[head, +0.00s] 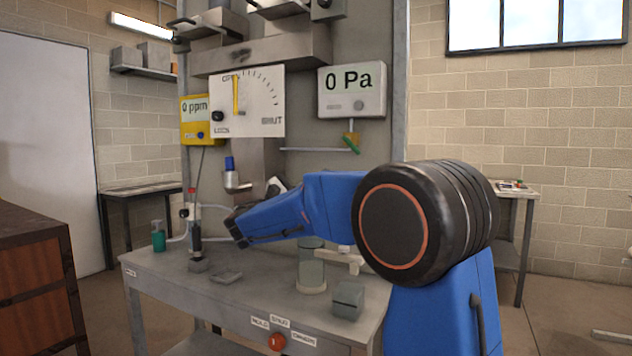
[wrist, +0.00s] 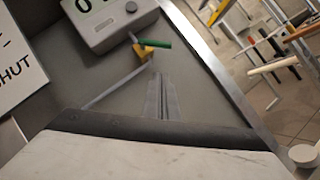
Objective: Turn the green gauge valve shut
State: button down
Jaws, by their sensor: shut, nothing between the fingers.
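The green gauge valve is a green lever (head: 350,145) on a small yellow body (head: 352,137), on the panel just below the 0 Pa gauge. In the head view the lever slants down to the right. The lever also shows in the wrist view (wrist: 156,44), above my fingertips and pointing right from its yellow body (wrist: 143,52). My gripper (wrist: 158,80) is shut and empty. Its fingertips point toward the valve, with a visible gap in the picture; the depth between them is unclear. In the head view my arm hides most of the gripper.
The 0 Pa gauge box (head: 352,90) is above the valve, and a thin pipe (head: 315,149) runs left from it. A large dial (head: 247,101) is to the left. The bench (head: 240,296) below holds a glass jar (head: 312,268) and other parts.

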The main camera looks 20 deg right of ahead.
aim_at(356, 152)
jog(key=d+r, duration=0.5)
jog(key=d, duration=0.2)
jog(key=shift+s+d, duration=0.15)
jog(key=shift+s, duration=0.1)
jog(key=shift+s+d+r+n+t, duration=0.1)
jog(key=shift+s+d+n+t, duration=0.1)
jog(key=shift+n+t, duration=0.3)
jog(key=shift+s+d+n+t, duration=0.1)
jog(key=shift+s+n+t, duration=0.15)
jog(key=shift+n, duration=0.45)
jog(key=n+t, duration=0.2)
jog(key=n, duration=0.1)
jog(key=s+n+t, duration=0.1)
jog(key=shift+d+r, duration=0.35)
jog(key=shift+d, duration=0.05)
jog(key=shift+s+d+r, duration=0.3)
jog(key=shift+s+r, duration=0.1)
jog(key=shift+r, duration=0.05)
jog(key=shift+s+d+r, duration=0.1)
jog(key=shift+s+r, duration=0.05)
